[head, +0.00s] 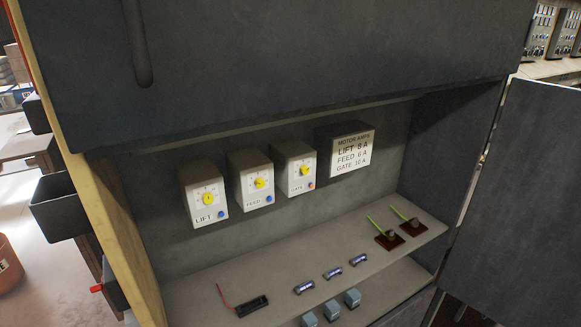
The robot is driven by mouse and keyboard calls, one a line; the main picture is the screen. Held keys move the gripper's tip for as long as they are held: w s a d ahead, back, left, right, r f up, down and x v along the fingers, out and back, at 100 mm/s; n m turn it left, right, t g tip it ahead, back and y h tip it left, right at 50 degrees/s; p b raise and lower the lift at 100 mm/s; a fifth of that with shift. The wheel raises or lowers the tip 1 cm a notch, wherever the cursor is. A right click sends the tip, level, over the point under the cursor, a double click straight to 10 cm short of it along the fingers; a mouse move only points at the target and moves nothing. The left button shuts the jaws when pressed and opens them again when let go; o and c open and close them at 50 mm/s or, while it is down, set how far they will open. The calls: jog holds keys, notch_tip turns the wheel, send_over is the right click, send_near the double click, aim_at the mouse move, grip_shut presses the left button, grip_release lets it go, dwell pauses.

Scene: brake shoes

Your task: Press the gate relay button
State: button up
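The gate relay (284,155) is the rightmost of three pale boxes on the back wall of an open dark cabinet. It has a yellow dial (304,171), a GATE label and a small reddish button (311,185) at its lower right. The feed relay (246,165) is left of it, and the lift relay (196,178) is at the far left; both have yellow dials and blue buttons. The dial settings are too small to read. My gripper is not in view.
A sign (352,155) reads MOTOR AMPS, LIFT 8 A, FEED 6 A, GATE 10 A. The shelf (215,286) below holds a black holder with a red wire, several small cylinders and two brown parts with green strips. The open door (520,200) stands at right.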

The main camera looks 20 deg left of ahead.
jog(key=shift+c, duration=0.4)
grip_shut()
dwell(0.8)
